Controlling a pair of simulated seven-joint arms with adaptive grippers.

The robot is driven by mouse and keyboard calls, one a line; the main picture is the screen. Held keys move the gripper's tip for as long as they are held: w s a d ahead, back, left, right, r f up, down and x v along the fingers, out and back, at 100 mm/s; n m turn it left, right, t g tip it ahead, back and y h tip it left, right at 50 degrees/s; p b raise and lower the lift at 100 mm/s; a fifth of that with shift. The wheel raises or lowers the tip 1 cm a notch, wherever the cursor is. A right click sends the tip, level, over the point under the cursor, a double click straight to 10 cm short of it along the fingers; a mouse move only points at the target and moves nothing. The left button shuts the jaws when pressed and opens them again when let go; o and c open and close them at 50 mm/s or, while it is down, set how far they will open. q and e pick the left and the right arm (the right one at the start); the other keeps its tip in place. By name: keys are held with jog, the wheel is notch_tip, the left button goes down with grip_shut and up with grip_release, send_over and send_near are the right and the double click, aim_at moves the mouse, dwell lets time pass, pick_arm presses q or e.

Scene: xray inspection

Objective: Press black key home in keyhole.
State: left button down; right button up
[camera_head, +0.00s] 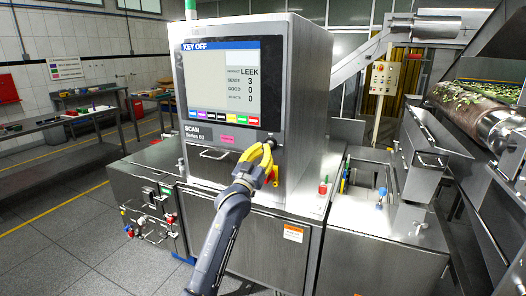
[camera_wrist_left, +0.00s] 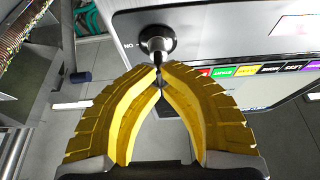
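The keyhole (camera_wrist_left: 168,40) is a round black disc on the front panel of the grey scanner, and in the wrist view it lies just beyond my left fingertips. The black key (camera_wrist_left: 158,70) is a small dark piece between those fingertips, its far end at the disc; how deep it sits I cannot tell. My left gripper (camera_wrist_left: 160,78) has yellow ribbed fingers that meet at their tips on the key. In the head view my left gripper (camera_head: 268,148) is up against the panel, below and right of the screen, and hides most of the key. My right gripper is not in view.
The scanner screen (camera_head: 220,80) reads "KEY OFF" and "LEEK", with a row of coloured buttons below. A red-topped button (camera_head: 323,187) stands on the ledge at right. A conveyor (camera_head: 480,105) carries green pieces at far right. Open floor (camera_head: 60,225) lies at left.

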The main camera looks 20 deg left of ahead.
pick_arm(q)
jog(key=shift+f, duration=0.15)
jog(key=c, duration=1.8)
grip_release()
jog(key=shift+w, duration=0.15)
jog(key=shift+o, duration=1.4)
